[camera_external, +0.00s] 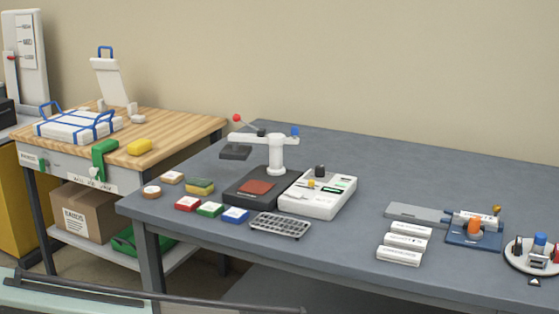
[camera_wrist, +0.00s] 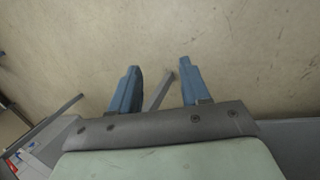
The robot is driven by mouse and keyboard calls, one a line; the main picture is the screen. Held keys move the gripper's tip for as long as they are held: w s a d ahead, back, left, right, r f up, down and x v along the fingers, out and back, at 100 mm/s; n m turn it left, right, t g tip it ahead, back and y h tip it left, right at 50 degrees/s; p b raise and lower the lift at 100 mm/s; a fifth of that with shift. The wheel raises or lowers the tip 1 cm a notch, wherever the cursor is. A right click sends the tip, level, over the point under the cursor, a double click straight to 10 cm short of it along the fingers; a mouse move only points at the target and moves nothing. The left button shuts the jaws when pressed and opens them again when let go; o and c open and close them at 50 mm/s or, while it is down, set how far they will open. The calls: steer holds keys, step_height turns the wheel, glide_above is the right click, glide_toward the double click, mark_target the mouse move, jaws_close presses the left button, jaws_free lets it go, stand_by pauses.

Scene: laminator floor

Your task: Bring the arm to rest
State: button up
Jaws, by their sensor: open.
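My gripper (camera_wrist: 159,66) shows in the wrist view. Its two blue fingers stand well apart with nothing held between them. Behind them are a dark grey plate and a pale green housing. The fingers point over a plain beige, scuffed surface, clear of any object I can see touching them. A grey bar shows beyond the gap between the fingers. In the external view I cannot make out my gripper or its fingers.
A grey bench (camera_external: 350,175) carries a white press (camera_external: 277,155), a white device (camera_external: 318,197), coloured blocks, a metal rack (camera_external: 280,226), white labelled boxes and a round caddy (camera_external: 535,257). A wooden-topped table (camera_external: 185,125) stands left. A pale green surface with a dark bar (camera_external: 150,294) crosses the lower left.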

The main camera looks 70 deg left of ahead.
steer(key=s+a+f+m+g+y, duration=0.15)
steer(key=s+f, duration=0.35)
steer(key=s, duration=0.8)
steer(key=s+a+f+m+g, duration=0.1)
steer(key=s+a+f+g, duration=0.2)
steer(key=s, duration=0.9)
steer(key=s+a+f+m+g+y, duration=0.15)
steer(key=s+f, duration=0.45)
steer(key=s, duration=0.7)
steer(key=s+a+m+g, duration=0.1)
steer(key=s, duration=0.7)
steer(key=s+a+m+y, duration=0.1)
steer(key=s+a, duration=0.1)
steer(key=s, duration=0.6)
steer(key=shift+a+r+g, duration=0.3)
steer(key=shift+g, duration=0.1)
